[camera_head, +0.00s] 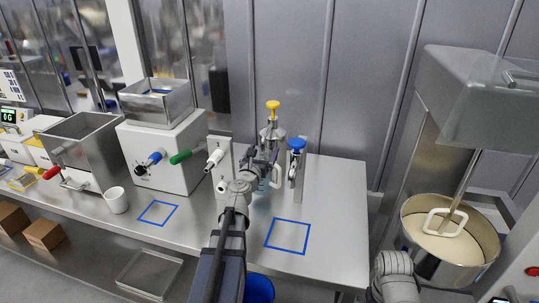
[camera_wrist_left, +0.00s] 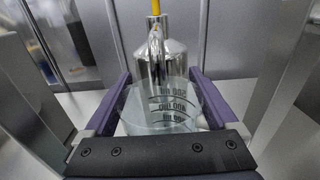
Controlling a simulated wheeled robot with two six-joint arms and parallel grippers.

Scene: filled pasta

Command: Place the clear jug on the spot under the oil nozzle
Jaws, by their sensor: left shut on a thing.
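My left gripper (camera_head: 264,164) is shut on the clear jug (camera_wrist_left: 160,108), with one purple-edged finger on each side of it. The jug is see-through with dark volume marks. In the head view only a pale part of the jug (camera_head: 277,177) shows past the gripper. A silver metal dispenser with a yellow top (camera_head: 272,106) stands directly behind the jug; its body and short spout fill the wrist view (camera_wrist_left: 160,62). I cannot tell whether the jug's base touches the table. The spot under the spout is hidden.
A blue-topped dispenser (camera_head: 296,146) stands close to the right of the jug. Blue squares (camera_head: 288,236) and (camera_head: 158,212) are marked on the steel table (camera_head: 340,210). A white cup (camera_head: 116,200) and a white machine (camera_head: 185,160) stand left. A mixer bowl (camera_head: 440,262) is at right.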

